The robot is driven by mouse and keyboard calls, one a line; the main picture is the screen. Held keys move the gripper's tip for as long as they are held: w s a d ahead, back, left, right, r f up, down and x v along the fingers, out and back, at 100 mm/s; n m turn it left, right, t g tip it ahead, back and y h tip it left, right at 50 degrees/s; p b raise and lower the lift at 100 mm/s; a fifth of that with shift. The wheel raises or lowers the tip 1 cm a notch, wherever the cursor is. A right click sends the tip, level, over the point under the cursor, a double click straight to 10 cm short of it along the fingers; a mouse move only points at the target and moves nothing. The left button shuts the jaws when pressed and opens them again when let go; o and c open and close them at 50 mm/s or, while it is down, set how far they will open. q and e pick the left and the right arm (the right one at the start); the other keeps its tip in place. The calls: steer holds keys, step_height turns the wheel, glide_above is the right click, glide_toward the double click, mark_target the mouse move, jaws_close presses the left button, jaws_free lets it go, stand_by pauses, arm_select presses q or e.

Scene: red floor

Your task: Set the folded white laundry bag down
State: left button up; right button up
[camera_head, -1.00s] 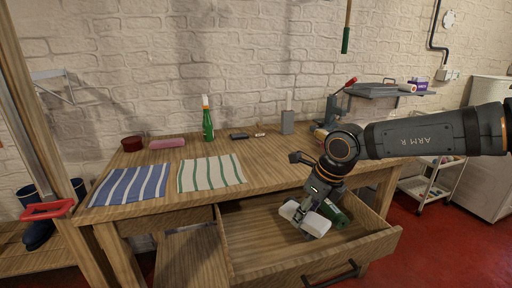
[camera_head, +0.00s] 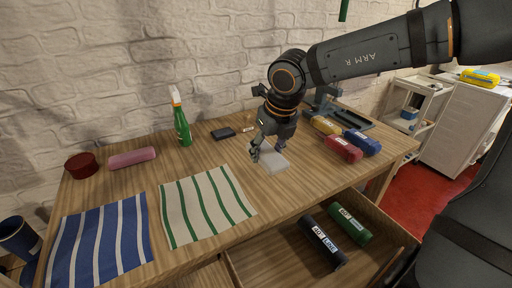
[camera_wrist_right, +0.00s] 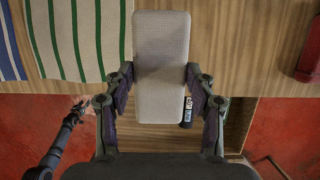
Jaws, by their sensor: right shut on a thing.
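The folded white laundry bag (camera_head: 272,162) is a pale, flat block over the right part of the wooden table. My right gripper (camera_head: 268,150) is shut on it. In the right wrist view the bag (camera_wrist_right: 160,60) sits lengthwise between the two fingers of this gripper (camera_wrist_right: 160,88), its far part sticking out beyond them. I cannot tell whether its underside touches the tabletop or hangs just above it. What looks like my left gripper (camera_wrist_right: 86,106) shows small at the left of the right wrist view, over the floor; its jaws are unclear.
The drawer (camera_head: 275,262) below is open, with a dark roll (camera_head: 322,242) and a green roll (camera_head: 349,223) inside.

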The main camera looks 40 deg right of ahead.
steer(key=w+d+f, duration=0.2)
steer(key=d+f, duration=0.1)
steer(key=w+d+f+p, duration=0.1)
steer(key=w+d+f, duration=0.4)
steer(key=d+f, duration=0.1)
steer(key=d, duration=0.1)
steer(key=shift+w+p, duration=0.15)
steer(key=shift+p, duration=0.25)
steer(key=shift+w+d+f, duration=0.2)
step_height(320, 180, down, 3)
steer(key=shift+d+f+p, duration=0.1)
steer(key=shift+p, duration=0.35)
steer(key=shift+f, duration=0.15)
steer(key=shift+f+b, duration=0.15)
steer(key=shift+b, duration=0.2)
steer(key=o, duration=1.2)
